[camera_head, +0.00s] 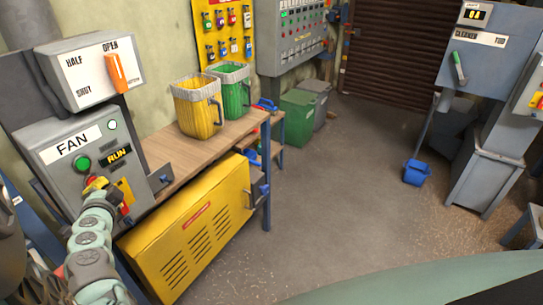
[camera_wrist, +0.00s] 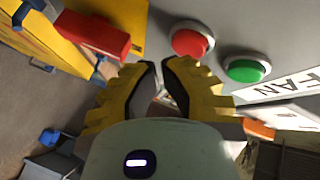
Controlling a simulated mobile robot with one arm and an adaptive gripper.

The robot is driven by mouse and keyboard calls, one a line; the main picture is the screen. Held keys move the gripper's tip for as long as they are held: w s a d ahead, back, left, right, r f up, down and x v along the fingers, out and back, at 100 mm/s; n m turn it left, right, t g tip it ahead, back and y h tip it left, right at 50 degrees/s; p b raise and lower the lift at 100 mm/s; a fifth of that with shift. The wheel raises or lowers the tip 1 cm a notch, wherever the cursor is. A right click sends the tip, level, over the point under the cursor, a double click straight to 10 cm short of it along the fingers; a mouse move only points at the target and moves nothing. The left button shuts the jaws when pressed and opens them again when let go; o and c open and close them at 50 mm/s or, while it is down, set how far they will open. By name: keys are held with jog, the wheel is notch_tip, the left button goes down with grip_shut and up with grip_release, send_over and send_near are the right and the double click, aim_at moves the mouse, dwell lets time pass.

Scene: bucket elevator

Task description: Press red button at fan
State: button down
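The grey fan panel (camera_head: 48,178) stands at the left, with a FAN label (camera_head: 72,144), a green button (camera_head: 82,162) and a lit RUN display (camera_head: 116,155). In the wrist view the round red button (camera_wrist: 190,41) in its grey ring sits beside the green button (camera_wrist: 246,69). My gripper (camera_wrist: 159,63) has yellow fingers with black pads. Its tips are nearly together with a thin gap and nothing between them. They are just below and left of the red button in that picture; I see no contact. In the head view my gripper (camera_head: 97,183) largely covers the red button.
A red switch handle (camera_wrist: 92,33) on a yellow plate sticks out close to my left finger. A grey box with an orange lever (camera_head: 116,73) stands above the panel. A wooden bench with yellow (camera_head: 198,108) and green (camera_head: 230,92) bins is to the right. The floor beyond is open.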

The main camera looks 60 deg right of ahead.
jog(key=shift+w+d, duration=0.1)
jog(key=shift+w, duration=0.5)
dwell(0.8)
dwell(0.4)
jog(key=shift+s+p, duration=0.45)
jog(key=shift+s, duration=0.45)
jog(key=shift+s+d+p, duration=0.1)
jog(key=shift+s+p, duration=0.75)
jog(key=shift+s, duration=1.65)
